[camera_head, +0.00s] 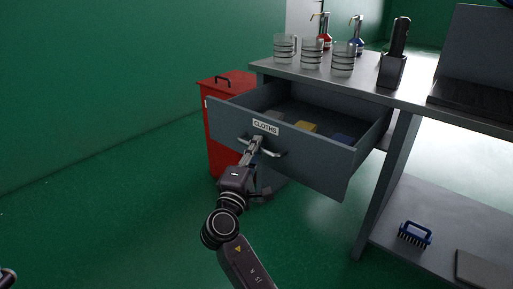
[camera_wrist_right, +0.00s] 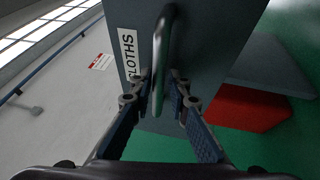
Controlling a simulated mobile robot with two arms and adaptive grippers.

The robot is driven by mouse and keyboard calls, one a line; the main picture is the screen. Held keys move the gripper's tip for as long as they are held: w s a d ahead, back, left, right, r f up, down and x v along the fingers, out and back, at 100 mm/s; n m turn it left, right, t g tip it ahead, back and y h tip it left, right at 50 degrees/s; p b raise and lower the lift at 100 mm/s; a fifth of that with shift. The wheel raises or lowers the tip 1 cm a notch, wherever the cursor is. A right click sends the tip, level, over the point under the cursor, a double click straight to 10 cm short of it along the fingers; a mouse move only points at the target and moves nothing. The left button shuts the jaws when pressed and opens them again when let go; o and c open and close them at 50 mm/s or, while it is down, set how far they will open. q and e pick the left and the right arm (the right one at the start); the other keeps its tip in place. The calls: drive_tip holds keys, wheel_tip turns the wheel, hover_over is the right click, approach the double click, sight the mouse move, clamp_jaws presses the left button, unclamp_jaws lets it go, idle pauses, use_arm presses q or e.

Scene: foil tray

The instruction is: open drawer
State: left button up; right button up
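The drawer (camera_head: 310,155) is a grey-blue box labelled CLOTHS, and it stands pulled well out from under the tabletop. Its front also shows in the right wrist view (camera_wrist_right: 205,50). Its metal bar handle (camera_head: 271,153) is on the front, below the label. In the right wrist view the handle (camera_wrist_right: 162,55) runs between the two fingers. Of my left arm only a small dark piece shows at the lower left corner of the head view.
Folded cloths, one yellow (camera_head: 304,127), lie in the drawer. Glasses (camera_head: 312,52) and bottles stand on the tabletop (camera_head: 365,84). A red bin (camera_head: 222,92) stands left of the drawer. The green floor at left is clear.

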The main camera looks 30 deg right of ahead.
drive_tip(key=shift+o, duration=0.8)
drive_tip(key=v, duration=0.7)
drive_tip(key=shift+s+a, duration=0.15)
drive_tip(key=shift+a, duration=0.05)
